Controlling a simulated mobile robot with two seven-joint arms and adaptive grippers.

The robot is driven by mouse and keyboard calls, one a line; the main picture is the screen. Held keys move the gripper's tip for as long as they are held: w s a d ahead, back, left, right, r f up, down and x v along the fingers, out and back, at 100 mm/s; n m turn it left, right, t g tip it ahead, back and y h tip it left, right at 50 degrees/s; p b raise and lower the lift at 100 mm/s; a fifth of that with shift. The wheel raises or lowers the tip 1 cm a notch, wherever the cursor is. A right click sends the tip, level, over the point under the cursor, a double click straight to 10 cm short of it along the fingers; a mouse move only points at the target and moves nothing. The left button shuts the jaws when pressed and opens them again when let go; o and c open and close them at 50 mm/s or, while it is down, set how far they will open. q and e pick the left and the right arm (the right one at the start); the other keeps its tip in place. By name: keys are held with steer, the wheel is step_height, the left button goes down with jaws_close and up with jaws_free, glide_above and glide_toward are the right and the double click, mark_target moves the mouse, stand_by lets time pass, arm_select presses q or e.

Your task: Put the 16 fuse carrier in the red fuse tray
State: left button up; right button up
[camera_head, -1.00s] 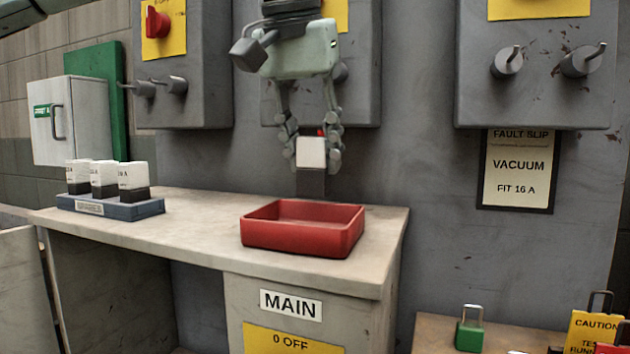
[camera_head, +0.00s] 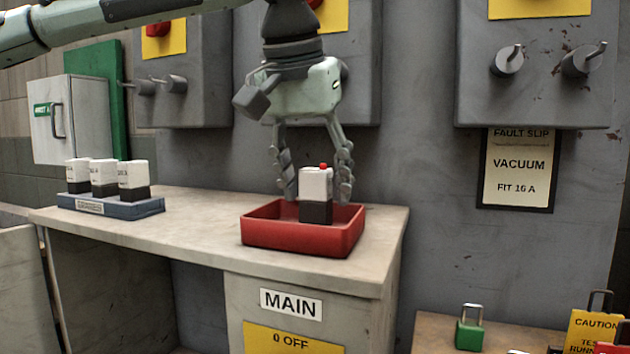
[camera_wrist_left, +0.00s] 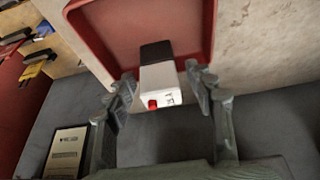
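The fuse carrier (camera_head: 316,187), white above and black below with a small red knob on top, stands upright inside the red fuse tray (camera_head: 290,237). It also shows in the wrist view (camera_wrist_left: 162,82), where its marking is too small to read surely. My left gripper (camera_head: 318,198) points down with one finger on each side of the carrier. Gaps show between the fingers and the carrier in the wrist view (camera_wrist_left: 163,92), so the gripper is open. The carrier's foot is partly hidden by the tray's front wall. My right gripper is out of view.
A blue rack (camera_head: 110,206) with three white-and-black carriers stands left on the bench (camera_head: 200,225). Grey switch boxes (camera_head: 535,70) hang on the wall behind. A green padlock (camera_head: 469,330) and a yellow caution tag (camera_head: 592,332) are at lower right.

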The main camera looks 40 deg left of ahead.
arm_select(q)
steer(key=shift+r, duration=0.4)
steer(key=v, duration=1.1)
steer(key=shift+s+r, duration=0.2)
steer(key=shift+r, duration=0.05)
steer(key=shift+s, duration=0.1)
